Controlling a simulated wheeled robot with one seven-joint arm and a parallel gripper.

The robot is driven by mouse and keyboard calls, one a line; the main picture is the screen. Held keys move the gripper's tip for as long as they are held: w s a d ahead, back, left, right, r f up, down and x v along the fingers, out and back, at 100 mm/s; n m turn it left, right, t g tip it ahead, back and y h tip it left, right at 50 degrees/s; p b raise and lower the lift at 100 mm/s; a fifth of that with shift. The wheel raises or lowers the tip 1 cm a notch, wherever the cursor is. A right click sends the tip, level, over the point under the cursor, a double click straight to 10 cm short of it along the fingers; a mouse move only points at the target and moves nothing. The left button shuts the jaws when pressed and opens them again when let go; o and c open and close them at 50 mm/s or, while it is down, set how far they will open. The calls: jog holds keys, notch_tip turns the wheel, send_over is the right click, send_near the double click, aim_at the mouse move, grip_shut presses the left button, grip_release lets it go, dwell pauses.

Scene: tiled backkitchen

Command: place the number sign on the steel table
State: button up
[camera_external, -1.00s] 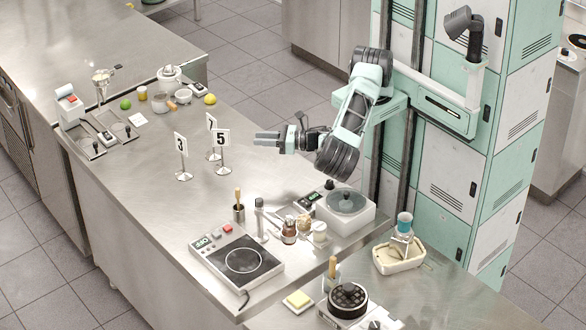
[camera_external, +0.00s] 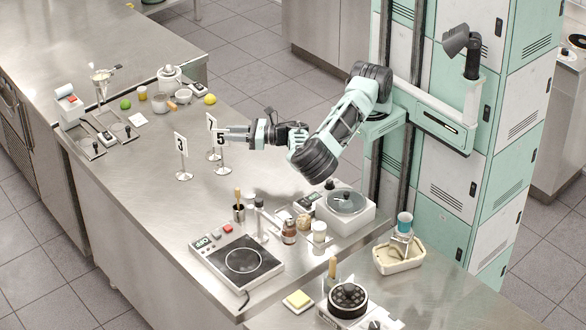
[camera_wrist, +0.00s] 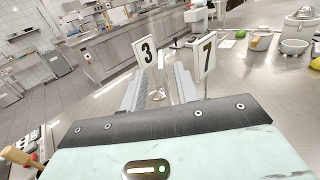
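Three white number signs stand upright on thin posts on the steel table (camera_external: 150,185). The number 3 sign (camera_external: 181,146) is at the left, the number 5 sign (camera_external: 222,138) is at the right, and another sign (camera_external: 210,123) stands just behind the 5. In the wrist view, the 3 sign (camera_wrist: 147,52) shows beyond and between my fingers, and a 7 sign (camera_wrist: 207,58) shows by the right finger. My gripper (camera_external: 229,133) is open, its fingertips close beside the 5 sign. Whether they touch a sign cannot be told. The wrist view (camera_wrist: 160,88) shows the fingers apart.
A hot plate (camera_external: 240,258), small jars (camera_external: 289,230) and a round-topped scale (camera_external: 345,205) stand at the table's near right. Cups, a lime (camera_external: 125,104) and a lemon (camera_external: 210,99) are toward the back. The table's middle left is clear.

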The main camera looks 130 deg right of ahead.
aim_at(215, 131)
jog(key=p+x, duration=0.1)
jog(key=x, duration=0.1)
jog(key=p+x, duration=0.2)
jog(key=x, duration=0.1)
jog(key=shift+s+d+r, duration=0.1)
jog(key=shift+d+r, duration=0.15)
jog(key=shift+w+d+f+p, duration=0.2)
jog(key=shift+w+d+p, duration=0.15)
jog(key=shift+w, duration=0.1)
grip_shut()
